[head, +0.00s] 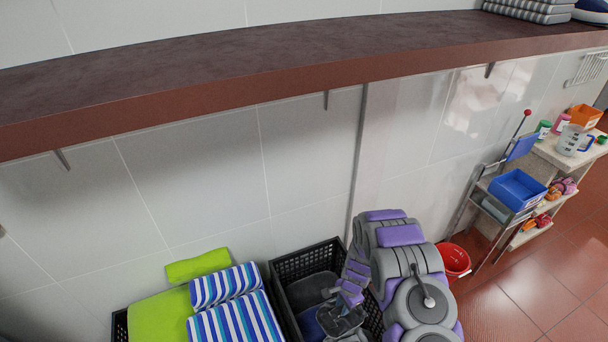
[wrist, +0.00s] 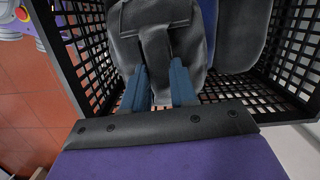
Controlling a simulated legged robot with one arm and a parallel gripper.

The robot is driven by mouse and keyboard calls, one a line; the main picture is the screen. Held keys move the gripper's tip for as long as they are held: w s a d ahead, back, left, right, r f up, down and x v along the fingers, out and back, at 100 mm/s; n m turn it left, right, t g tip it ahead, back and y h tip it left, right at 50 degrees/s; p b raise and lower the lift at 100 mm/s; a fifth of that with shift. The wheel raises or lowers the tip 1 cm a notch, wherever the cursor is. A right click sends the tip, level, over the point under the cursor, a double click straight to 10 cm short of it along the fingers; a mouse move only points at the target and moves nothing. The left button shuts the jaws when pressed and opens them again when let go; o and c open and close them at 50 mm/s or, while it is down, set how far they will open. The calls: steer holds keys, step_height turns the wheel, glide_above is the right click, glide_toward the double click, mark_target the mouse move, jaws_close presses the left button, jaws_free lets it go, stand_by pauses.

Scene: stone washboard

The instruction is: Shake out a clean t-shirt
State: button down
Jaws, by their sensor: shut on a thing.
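My gripper (wrist: 158,72) reaches down into a black slatted crate (wrist: 82,62), which stands against the wall in the head view (head: 284,270). Its two blue fingers are shut on a dark grey folded cloth (wrist: 125,22), which seems to be the t-shirt. The cloth lies in the crate, with a strip of it between the fingers. In the head view my gripper (head: 342,320) is low in the frame at the crate's right part, and its fingertips are hard to make out there.
Blue cloth (wrist: 209,18) and another dark grey cloth (wrist: 240,38) lie beside the held one. Left of the crate are green cloth (head: 160,318) and striped cloth (head: 238,320). A brown shelf (head: 250,65) runs above. A red bucket (head: 454,261) and a cart with a blue bin (head: 518,188) stand right.

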steer(key=r, duration=0.1)
steer(key=a+r, duration=0.1)
steer(key=r, duration=0.2)
steer(key=shift+a+r, duration=0.35)
steer(key=shift+a, duration=0.05)
steer(key=f, duration=0.3)
steer(key=d+f, duration=0.1)
steer(key=f, duration=0.5)
steer(key=shift+w+d+f, duration=0.1)
steer(key=shift+d+f, duration=0.1)
steer(key=shift+f, duration=0.1)
steer(key=r, duration=0.3)
steer(key=a+r, duration=0.1)
steer(key=r, duration=0.5)
steer(key=shift+a+r, duration=0.1)
steer(key=shift+a, duration=0.05)
steer(key=shift+d, duration=0.3)
steer(key=f, duration=0.9)
steer(key=shift+a, duration=0.35)
steer(key=shift+d, duration=0.45)
steer(key=shift+a, duration=0.3)
steer(key=shift+d, duration=0.15)
